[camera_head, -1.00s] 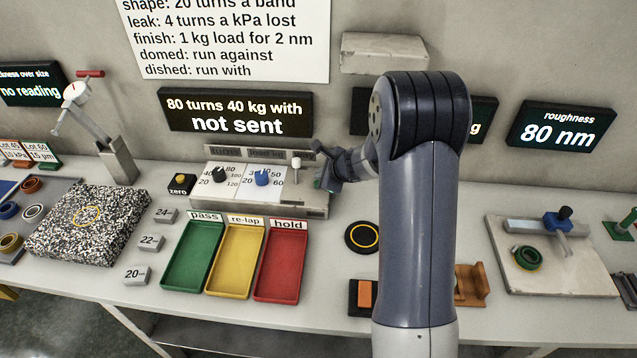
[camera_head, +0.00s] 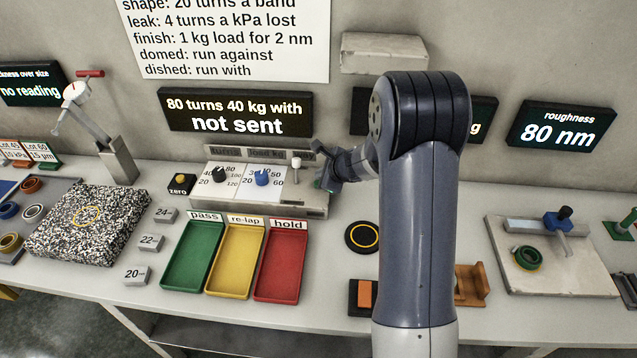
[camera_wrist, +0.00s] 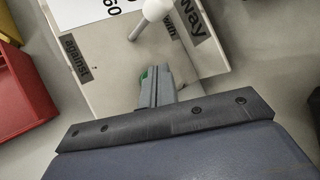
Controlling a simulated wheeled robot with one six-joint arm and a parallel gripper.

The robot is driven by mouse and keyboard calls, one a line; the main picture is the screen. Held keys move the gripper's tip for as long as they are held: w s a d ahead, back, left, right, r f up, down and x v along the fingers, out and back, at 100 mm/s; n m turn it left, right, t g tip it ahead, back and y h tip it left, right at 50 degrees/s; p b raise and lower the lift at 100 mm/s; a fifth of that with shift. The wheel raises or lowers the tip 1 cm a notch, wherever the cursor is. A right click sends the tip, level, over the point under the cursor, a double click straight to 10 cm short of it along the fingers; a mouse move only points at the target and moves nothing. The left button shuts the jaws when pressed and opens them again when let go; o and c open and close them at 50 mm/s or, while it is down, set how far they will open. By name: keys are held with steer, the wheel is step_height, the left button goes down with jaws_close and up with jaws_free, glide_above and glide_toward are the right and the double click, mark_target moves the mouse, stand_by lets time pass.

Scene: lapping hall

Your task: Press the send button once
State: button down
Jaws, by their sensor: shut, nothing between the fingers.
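The control box (camera_head: 290,203) stands against the wall, with a black dial (camera_head: 219,175), a blue dial (camera_head: 262,178) and a white-knobbed lever (camera_head: 296,163). My gripper (camera_head: 322,180) is shut and empty at the box's right end. In the wrist view its fingertips (camera_wrist: 153,72) point down at the box top, between the "against" and "with" labels. A small green part (camera_wrist: 143,77), probably the send button, shows at the fingertips and is mostly hidden by them. I cannot tell whether they touch it. The display (camera_head: 235,112) above reads "80 turns 40 kg with not sent".
The lever's knob (camera_wrist: 157,9) stands close beyond the fingers. Green (camera_head: 192,258), yellow (camera_head: 235,262) and red (camera_head: 280,268) trays lie in front of the box. A black disc with a yellow ring (camera_head: 363,236) lies to the right. A pale block (camera_head: 383,53) is on the wall above.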

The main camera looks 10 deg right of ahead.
steer(key=shift+f+b, duration=0.4)
steer(key=shift+b, duration=0.1)
steer(key=shift+f+b, duration=0.55)
stand_by(0.6)
steer(key=shift+r, duration=0.1)
steer(key=shift+r+p, duration=0.75)
steer(key=shift+r, duration=0.1)
steer(key=shift+r+p, duration=2.15)
steer(key=shift+r, duration=0.4)
